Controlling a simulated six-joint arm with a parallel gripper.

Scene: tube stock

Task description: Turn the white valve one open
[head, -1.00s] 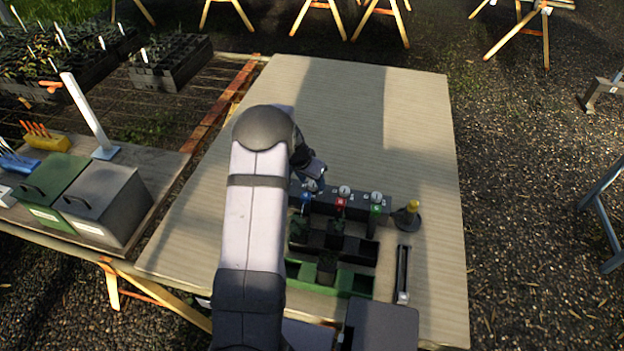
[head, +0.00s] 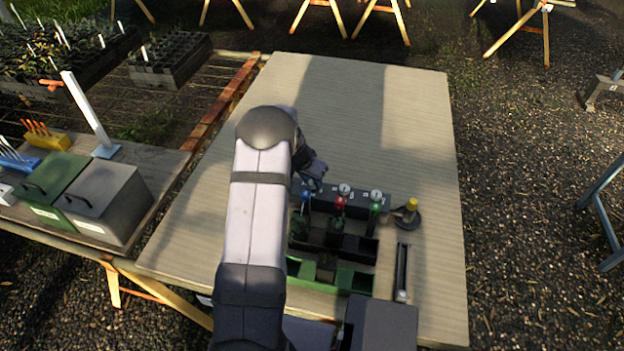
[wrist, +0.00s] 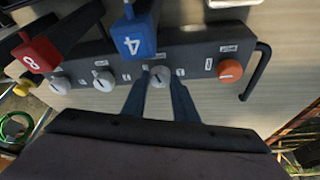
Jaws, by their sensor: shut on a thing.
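A dark valve manifold (wrist: 203,58) carries a row of round knobs on the table. My gripper (wrist: 160,82) has one finger on each side of a white valve knob (wrist: 159,76), the white one nearest the orange knob, and is shut on it. The knob's pointer is partly visible; its exact angle is hard to tell. The small labels beside the knobs cannot be read. In the head view my gripper (head: 313,182) is down at the manifold's left part and hides this knob.
Two more white knobs (wrist: 103,81) (wrist: 57,85) and an orange knob (wrist: 230,71) share the manifold. Blue (wrist: 135,37) and red (wrist: 38,53) numbered blocks stand close by. A handle (wrist: 262,72) is at its end. A yellow-topped stand (head: 407,214) is right of it. The table behind is clear.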

